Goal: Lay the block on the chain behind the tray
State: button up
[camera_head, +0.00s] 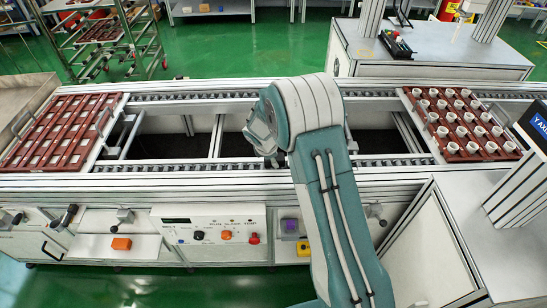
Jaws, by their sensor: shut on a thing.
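My arm reaches up over the conveyor, and my gripper (272,157) points down above the near chain (390,162). It is small, dark and partly covered by my arm. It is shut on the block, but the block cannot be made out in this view. The far chain (190,97) runs along the back of the conveyor. A red-brown tray (34,152) with pale square pockets sits across the chains at the left. Another red-brown tray (432,148) with several white cups sits at the right. The frame does not show which tray is the task's.
The conveyor's middle is open, with crossbars over a dark gap. A control panel (210,236) with knobs is on the front. An orange block (121,243) lies on a low shelf at left; a purple item (290,225) and a yellow one (303,248) are beside my arm.

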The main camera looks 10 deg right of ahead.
jog(key=shift+d, duration=0.1)
jog(key=shift+f, duration=0.2)
jog(key=shift+s+f, duration=0.1)
jog(key=shift+f, duration=0.35)
jog(key=o, duration=1.3)
jog(key=shift+f, duration=0.1)
jog(key=shift+r, duration=0.25)
